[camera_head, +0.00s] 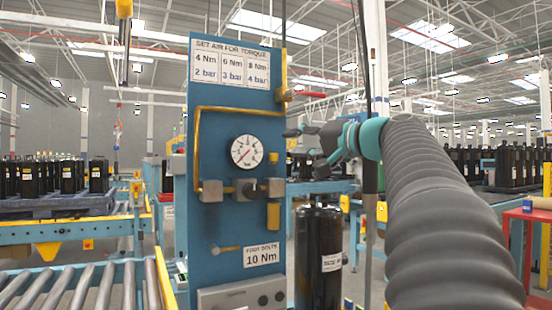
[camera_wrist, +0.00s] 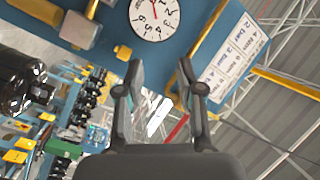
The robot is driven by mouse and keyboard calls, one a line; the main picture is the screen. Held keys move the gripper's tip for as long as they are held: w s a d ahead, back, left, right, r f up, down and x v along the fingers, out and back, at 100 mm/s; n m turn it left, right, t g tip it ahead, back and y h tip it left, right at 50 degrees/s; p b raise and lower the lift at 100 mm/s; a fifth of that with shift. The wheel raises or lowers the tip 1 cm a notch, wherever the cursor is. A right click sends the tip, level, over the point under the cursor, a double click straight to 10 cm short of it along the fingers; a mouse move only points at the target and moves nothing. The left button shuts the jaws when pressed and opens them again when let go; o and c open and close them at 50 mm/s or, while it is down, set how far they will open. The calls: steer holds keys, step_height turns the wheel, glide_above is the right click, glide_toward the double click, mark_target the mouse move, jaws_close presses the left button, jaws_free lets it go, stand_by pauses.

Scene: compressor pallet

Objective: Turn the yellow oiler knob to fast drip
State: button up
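The small yellow knob (camera_head: 273,157) sits on the blue panel (camera_head: 222,130), just right of the round gauge (camera_head: 246,150) and above a grey block (camera_head: 275,187). A larger yellow cylinder (camera_head: 273,215) hangs below that block. In the wrist view the yellow knob (camera_wrist: 122,52) lies beyond and a little left of my fingertips. My gripper (camera_head: 320,138) is right of the panel, pointing towards it. In the wrist view my gripper (camera_wrist: 160,75) has its fingers apart with nothing between them, and it is apart from the knob.
A red-handled valve (camera_head: 305,94) projects right from the panel above my gripper. A black compressor (camera_head: 318,245) stands below it. A yellow pipe (camera_head: 235,109) runs over the gauge. Roller conveyors (camera_head: 90,285) lie at left. A red table (camera_head: 530,214) is at right.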

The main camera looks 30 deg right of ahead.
mark_target(277, 157)
steer(key=d+f+m+t+h, duration=0.1)
steer(key=d+f+m+h, duration=0.1)
steer(key=m, duration=1.2)
steer(key=d+f+m+h, duration=0.1)
steer(key=d+m+h, duration=0.1)
steer(key=m, duration=1.2)
steer(key=w, duration=0.4)
steer(key=w+a+p, duration=0.1)
steer(key=w, duration=0.4)
steer(key=w+a, duration=0.1)
steer(key=w, duration=0.4)
steer(key=shift+w+a+p, duration=0.2)
steer(key=shift+w+p, duration=0.05)
steer(key=shift+p, duration=0.05)
steer(key=shift+c, duration=0.2)
jaws_close()
